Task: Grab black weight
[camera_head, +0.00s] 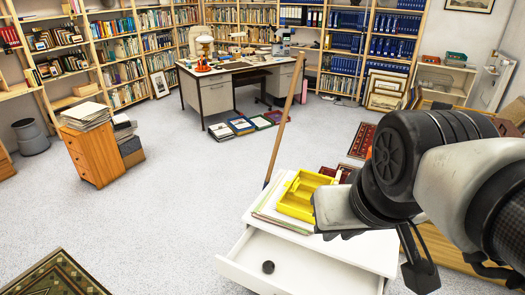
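The black weight (268,267) is a small, dark, round piece lying on the floor of the open white drawer (310,272), near its left part. My gripper (458,273) is at the lower right, partly hidden behind my arm. Its two dark fingers look spread apart, with nothing seen between them. It is well to the right of the weight and apart from it.
A yellow tray (298,207) and papers (268,212) lie on the white cabinet top (365,248) beside the drawer. A wooden stick (284,125) stands upright behind it. An orange cabinet (93,155) stands at left. The carpet between is clear.

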